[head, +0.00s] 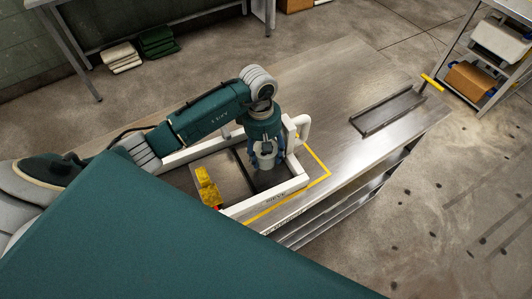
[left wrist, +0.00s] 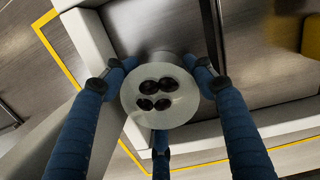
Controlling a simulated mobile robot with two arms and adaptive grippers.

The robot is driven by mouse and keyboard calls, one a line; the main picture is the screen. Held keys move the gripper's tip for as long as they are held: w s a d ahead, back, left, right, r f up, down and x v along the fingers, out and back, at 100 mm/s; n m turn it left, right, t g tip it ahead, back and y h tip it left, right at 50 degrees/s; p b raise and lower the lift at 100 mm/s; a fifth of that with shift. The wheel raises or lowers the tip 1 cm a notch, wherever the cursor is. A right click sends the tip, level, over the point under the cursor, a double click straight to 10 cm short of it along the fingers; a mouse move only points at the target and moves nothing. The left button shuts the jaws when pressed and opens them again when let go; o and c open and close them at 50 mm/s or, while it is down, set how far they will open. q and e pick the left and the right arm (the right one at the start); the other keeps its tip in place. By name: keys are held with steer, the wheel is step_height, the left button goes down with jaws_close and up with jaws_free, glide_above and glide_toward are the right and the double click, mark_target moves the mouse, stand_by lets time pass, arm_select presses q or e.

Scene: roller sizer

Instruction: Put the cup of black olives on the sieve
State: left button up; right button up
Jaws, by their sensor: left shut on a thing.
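The cup of black olives (head: 267,161) is a pale round cup. In the left wrist view, the cup (left wrist: 172,107) holds several black olives. My left gripper (head: 265,152) points down, with its blue fingers closed around the cup. The sieve (head: 278,194) is a white rectangular frame with a white handle at its far right corner. The cup is over the right part of the frame's inside; I cannot tell whether its bottom touches. White rails also show in the left wrist view (left wrist: 197,139). My right gripper is not in view.
A yellow and red block (head: 207,188) is at the frame's left part. A yellow line (head: 319,181) marks the metal table around the frame. A shallow metal tray (head: 388,110) lies farther right, with bare tabletop between. A shelf cart stands at the upper right.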

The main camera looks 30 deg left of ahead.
arm_select(q)
steer(key=o, duration=1.3)
steer(key=shift+f, duration=0.1)
steer(key=r+b, duration=0.1)
steer(key=r, duration=0.2)
steer(key=r+b, duration=0.1)
steer(key=r, duration=0.3)
steer(key=a+r+b, duration=0.1)
steer(key=r, duration=0.3)
steer(key=shift+w+b, duration=0.15)
steer(key=shift+b, duration=0.2)
steer(key=shift+a+r, duration=0.1)
steer(key=shift+r, duration=0.55)
